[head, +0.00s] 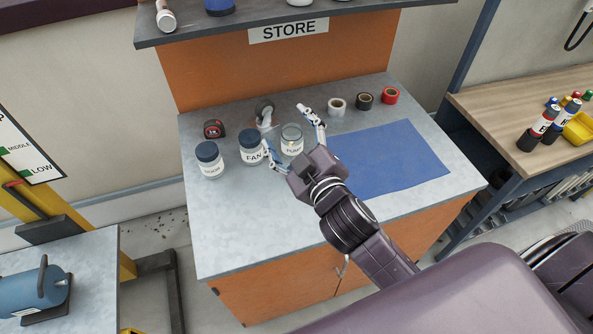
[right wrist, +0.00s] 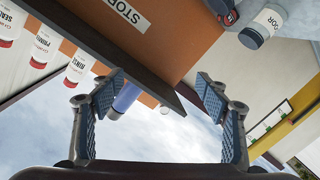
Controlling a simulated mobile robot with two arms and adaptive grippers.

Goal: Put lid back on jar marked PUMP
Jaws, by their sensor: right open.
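The PUMP jar (head: 291,146) is clear glass with a white label. It stands upright on the grey counter with no dark lid on it, right of the FAN jar (head: 252,157). My right gripper (head: 287,128) is open and empty, its fingers spread above and around the PUMP jar in the picture; I cannot tell if they touch it. The right wrist view shows the two fingers (right wrist: 162,95) wide apart with nothing held. No loose lid is clearly identifiable. A blue round thing (head: 219,7) on the upper shelf is cut off by the frame. My left gripper is not in view.
Another blue-lidded jar (head: 209,162) stands at left. Behind are a tape measure (head: 213,129) and a grey item (head: 265,112). Tape rolls (head: 364,101) and a blue mat (head: 392,160) lie to the right. The STORE shelf (head: 230,29) overhangs the back. The counter's front left is clear.

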